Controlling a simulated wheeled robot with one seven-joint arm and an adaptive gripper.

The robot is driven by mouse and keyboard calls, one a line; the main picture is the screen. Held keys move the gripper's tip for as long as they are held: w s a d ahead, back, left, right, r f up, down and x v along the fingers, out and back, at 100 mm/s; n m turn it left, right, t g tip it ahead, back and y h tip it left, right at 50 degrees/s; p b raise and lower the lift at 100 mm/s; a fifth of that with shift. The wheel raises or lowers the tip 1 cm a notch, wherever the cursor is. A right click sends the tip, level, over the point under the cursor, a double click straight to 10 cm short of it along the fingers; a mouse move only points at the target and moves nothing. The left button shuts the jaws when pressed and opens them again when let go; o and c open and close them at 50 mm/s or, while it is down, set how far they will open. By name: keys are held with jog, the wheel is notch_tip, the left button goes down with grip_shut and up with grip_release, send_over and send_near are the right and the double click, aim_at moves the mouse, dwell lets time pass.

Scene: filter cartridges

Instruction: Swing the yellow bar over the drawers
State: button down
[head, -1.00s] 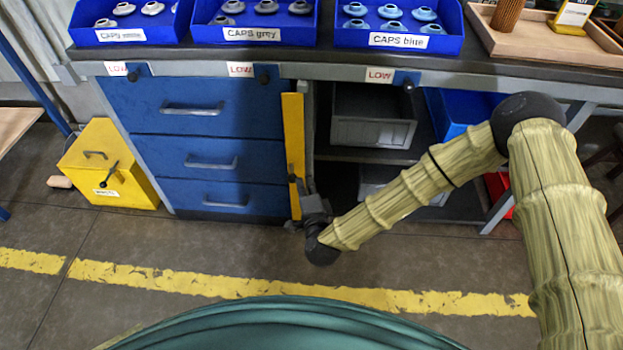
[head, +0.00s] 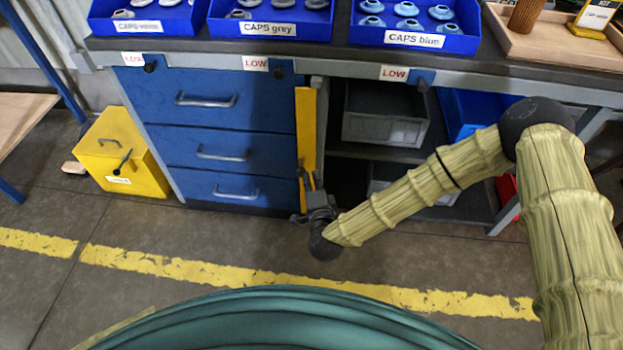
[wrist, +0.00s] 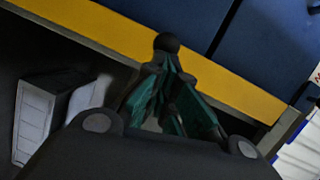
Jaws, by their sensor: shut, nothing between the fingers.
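The yellow bar (head: 306,125) stands upright at the right edge of the blue drawers (head: 215,150). It runs diagonally across the wrist view (wrist: 245,93), with the blue drawer fronts (wrist: 255,50) beside it. My gripper (head: 307,182) is at the bar's lower part, in front of it. In the wrist view my gripper (wrist: 170,75) has its fingers drawn together, with nothing seen between them. A dark round knob (wrist: 167,42) shows at the fingertips against the bar. I cannot tell whether the fingers touch it. The bar's lower end is partly hidden by my gripper.
Right of the bar are open shelves with a grey bin (head: 385,118) and a blue bin (head: 480,112). A yellow box (head: 122,155) stands on the floor left of the drawers. Cap trays (head: 270,28) line the bench top. The floor in front is clear.

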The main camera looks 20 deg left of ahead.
jog(key=w+d+p+v, duration=0.1)
jog(key=d+p+v, duration=0.1)
jog(key=v, duration=1.1)
jog(key=shift+w+r+p, duration=0.15)
jog(key=shift+w+p, duration=0.05)
jog(key=shift+p, duration=0.25)
